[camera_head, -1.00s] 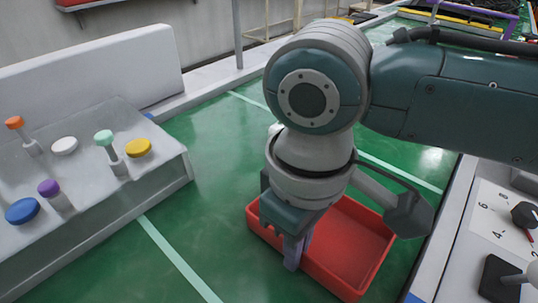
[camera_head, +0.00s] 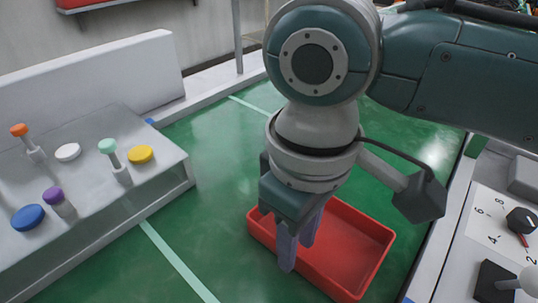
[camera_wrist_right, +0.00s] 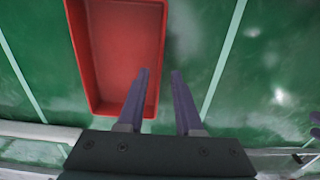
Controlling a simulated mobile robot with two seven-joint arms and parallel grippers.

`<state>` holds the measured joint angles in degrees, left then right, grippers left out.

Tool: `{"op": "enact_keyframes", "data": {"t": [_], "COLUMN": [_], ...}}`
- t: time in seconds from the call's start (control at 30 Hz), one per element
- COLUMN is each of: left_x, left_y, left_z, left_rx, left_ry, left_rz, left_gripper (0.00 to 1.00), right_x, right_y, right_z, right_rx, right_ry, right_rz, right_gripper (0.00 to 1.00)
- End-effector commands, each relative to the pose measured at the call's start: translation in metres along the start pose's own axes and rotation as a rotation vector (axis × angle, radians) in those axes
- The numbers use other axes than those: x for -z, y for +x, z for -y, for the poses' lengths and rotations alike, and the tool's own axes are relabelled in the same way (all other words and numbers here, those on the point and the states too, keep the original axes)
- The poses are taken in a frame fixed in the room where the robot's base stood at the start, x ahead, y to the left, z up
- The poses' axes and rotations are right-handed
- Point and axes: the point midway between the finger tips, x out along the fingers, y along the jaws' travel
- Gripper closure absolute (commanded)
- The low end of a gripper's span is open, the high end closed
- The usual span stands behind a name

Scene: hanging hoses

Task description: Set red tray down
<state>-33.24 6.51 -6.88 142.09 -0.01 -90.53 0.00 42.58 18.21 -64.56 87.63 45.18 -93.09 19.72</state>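The red tray (camera_head: 352,246) is a shallow open rectangular box. It sits flat on the green surface in the head view and looks empty. It also shows in the right wrist view (camera_wrist_right: 120,45) at upper left. My right gripper (camera_head: 297,256) points down at the tray's left wall, its purple fingers spread apart. In the right wrist view my right gripper (camera_wrist_right: 160,71) has one finger over the tray side and the other over green surface, with the tray wall seen between them. Nothing is gripped. My left gripper is out of view.
A grey panel (camera_head: 95,190) with several coloured buttons and knobs stands at left. A white panel with a black dial (camera_head: 522,220) is at right. Pale lines (camera_head: 180,260) cross the green surface, which is clear between the left panel and tray.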

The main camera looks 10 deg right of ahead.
Motion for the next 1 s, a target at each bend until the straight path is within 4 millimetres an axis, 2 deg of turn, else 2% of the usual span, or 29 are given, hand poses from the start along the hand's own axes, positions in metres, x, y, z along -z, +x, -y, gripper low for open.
{"op": "enact_keyframes", "data": {"t": [0.03, 0.2, 0.43, 0.67, 0.77, 0.9, 1.0], "left_x": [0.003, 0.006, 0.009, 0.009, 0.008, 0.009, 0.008], "left_y": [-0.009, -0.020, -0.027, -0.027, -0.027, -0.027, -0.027], "left_z": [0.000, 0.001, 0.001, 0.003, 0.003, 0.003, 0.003], "left_rx": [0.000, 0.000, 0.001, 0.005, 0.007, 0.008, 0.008], "left_ry": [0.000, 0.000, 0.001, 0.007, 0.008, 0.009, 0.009], "left_rz": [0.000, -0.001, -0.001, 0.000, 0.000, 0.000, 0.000], "left_gripper": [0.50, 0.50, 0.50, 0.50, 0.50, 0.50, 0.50], "right_x": [0.001, 0.001, 0.001, 0.000, -0.002, -0.007, -0.019], "right_y": [-0.017, -0.056, -0.086, -0.088, -0.080, -0.068, -0.062], "right_z": [0.000, 0.000, 0.000, 0.004, 0.021, 0.055, 0.065], "right_rx": [0.000, 0.001, 0.002, 0.012, 0.056, 0.159, 0.199], "right_ry": [0.000, -0.001, 0.000, -0.004, -0.015, 0.002, 0.077], "right_rz": [-0.003, -0.003, -0.001, -0.007, -0.048, -0.176, -0.278], "right_gripper": [0.66, 0.66, 0.66, 0.66, 0.66, 0.66, 0.66]}}
